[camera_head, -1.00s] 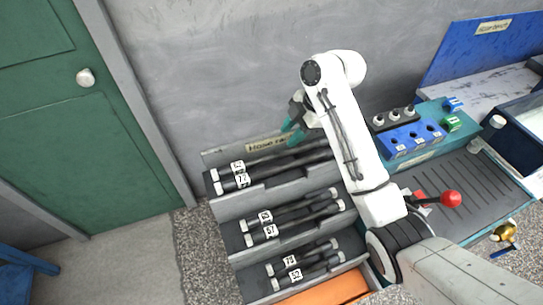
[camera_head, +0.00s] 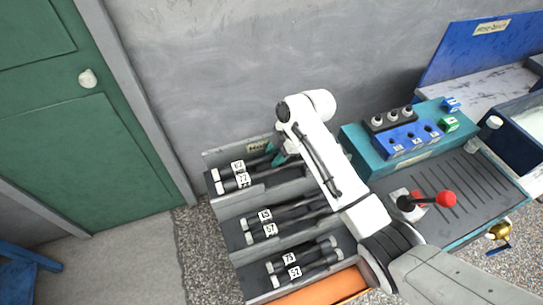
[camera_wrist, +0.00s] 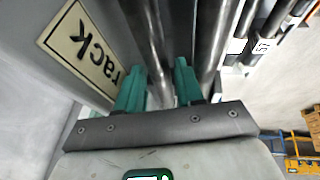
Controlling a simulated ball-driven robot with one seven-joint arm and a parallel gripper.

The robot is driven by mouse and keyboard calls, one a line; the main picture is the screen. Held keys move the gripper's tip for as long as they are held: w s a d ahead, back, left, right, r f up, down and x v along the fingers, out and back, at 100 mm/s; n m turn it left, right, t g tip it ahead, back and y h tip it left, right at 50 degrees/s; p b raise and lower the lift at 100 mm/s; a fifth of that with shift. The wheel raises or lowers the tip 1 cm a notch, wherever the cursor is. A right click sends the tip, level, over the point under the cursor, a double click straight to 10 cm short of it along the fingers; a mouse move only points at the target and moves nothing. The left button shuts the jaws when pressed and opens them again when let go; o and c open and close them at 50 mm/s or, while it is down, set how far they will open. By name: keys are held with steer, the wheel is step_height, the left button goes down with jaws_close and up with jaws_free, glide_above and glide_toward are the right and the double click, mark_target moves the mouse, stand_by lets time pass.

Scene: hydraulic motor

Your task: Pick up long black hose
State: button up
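Two long black hoses with pale end fittings lie side by side on the top shelf of the hose rack: a rear one (camera_head: 253,161) and a front one tagged 72 (camera_head: 262,175). My gripper (camera_head: 275,154) is down at these hoses, its teal fingers pointing at the shelf. In the wrist view the fingers (camera_wrist: 160,88) stand apart on either side of one long hose (camera_wrist: 150,40). The other long hose (camera_wrist: 213,40) runs outside the right finger. I cannot tell whether the fingers touch the hose. My arm hides the hoses' right ends in the head view.
Shorter hoses lie on the middle shelf (camera_head: 228,232) and the bottom shelf (camera_head: 250,285). The rack's label plate (camera_wrist: 80,42) stands close to my left finger. A teal bench with a blue block (camera_head: 410,138) and a red-knobbed lever (camera_head: 446,198) is at right.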

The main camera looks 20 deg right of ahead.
jaws_close()
steer(key=shift+r, duration=0.15)
stand_by(0.4)
